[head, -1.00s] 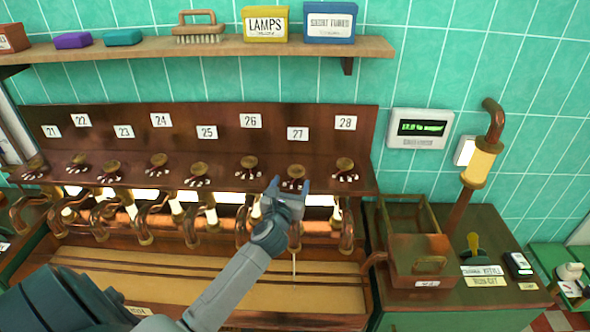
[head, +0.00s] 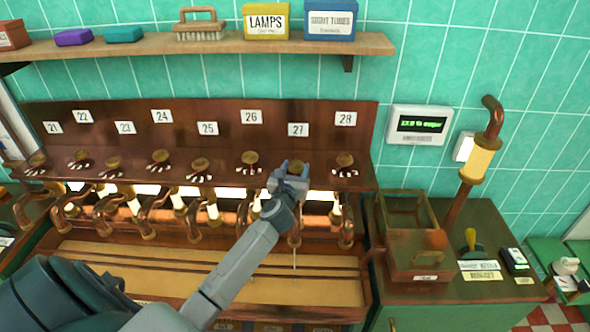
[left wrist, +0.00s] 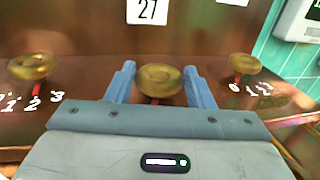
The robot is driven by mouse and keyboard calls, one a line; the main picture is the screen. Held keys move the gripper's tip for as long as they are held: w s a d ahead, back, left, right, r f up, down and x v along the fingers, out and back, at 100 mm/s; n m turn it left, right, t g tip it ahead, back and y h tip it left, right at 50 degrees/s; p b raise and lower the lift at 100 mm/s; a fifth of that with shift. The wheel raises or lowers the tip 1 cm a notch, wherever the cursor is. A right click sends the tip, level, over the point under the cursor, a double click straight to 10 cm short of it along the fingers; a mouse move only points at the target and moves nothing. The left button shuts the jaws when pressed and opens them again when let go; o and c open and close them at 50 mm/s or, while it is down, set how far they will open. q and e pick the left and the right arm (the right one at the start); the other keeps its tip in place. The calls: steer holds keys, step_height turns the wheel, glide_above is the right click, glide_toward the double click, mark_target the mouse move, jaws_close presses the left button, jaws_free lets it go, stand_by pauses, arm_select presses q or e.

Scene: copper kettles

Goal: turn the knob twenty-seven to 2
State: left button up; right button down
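Knob twenty-seven (head: 296,166) is a round brass knob on the dark copper panel below the "27" label (head: 298,130). In the left wrist view this knob (left wrist: 160,80) sits between the two blue fingers of my left gripper (left wrist: 160,75). In the head view the left gripper (head: 293,169) reaches it from the front. The fingers are apart on both sides of the knob, very close to it; I see no clear contact. The gripper's body hides the white numbers and most of the pointer under this knob. My right gripper is not in view.
Similar knobs stand close by: knob twenty-eight (head: 345,160) to the right and knob twenty-six (head: 250,158) to the left. Copper pipes and taps hang below. A shelf (head: 220,46) with boxes and a brush runs above. A wooden caddy (head: 416,262) stands at the right.

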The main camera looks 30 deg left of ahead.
arm_select(q)
steer(key=shift+w+d+f+n+g+y+b, duration=0.1)
steer(key=shift+d+f+n+g+y+b, duration=0.1)
steer(key=shift+n+g+y+b, duration=0.5)
steer(key=n+g+y+b, duration=0.1)
steer(key=y+b, duration=0.1)
steer(key=n+g+y+b, duration=0.1)
steer(key=n+y+b, duration=0.1)
steer(key=b, duration=0.1)
steer(key=n+g+y+b, duration=0.1)
steer(key=g+y+b, duration=0.1)
steer(key=shift+w+d+f+n, duration=0.1)
steer(key=shift+w+d+n, duration=0.2)
steer(key=shift+d+n, duration=0.1)
steer(key=shift+r+n+g+y+b, duration=0.25)
steer(key=shift+n+g+y+b, duration=0.5)
steer(key=shift+g+b, duration=0.3)
steer(key=o, duration=1)
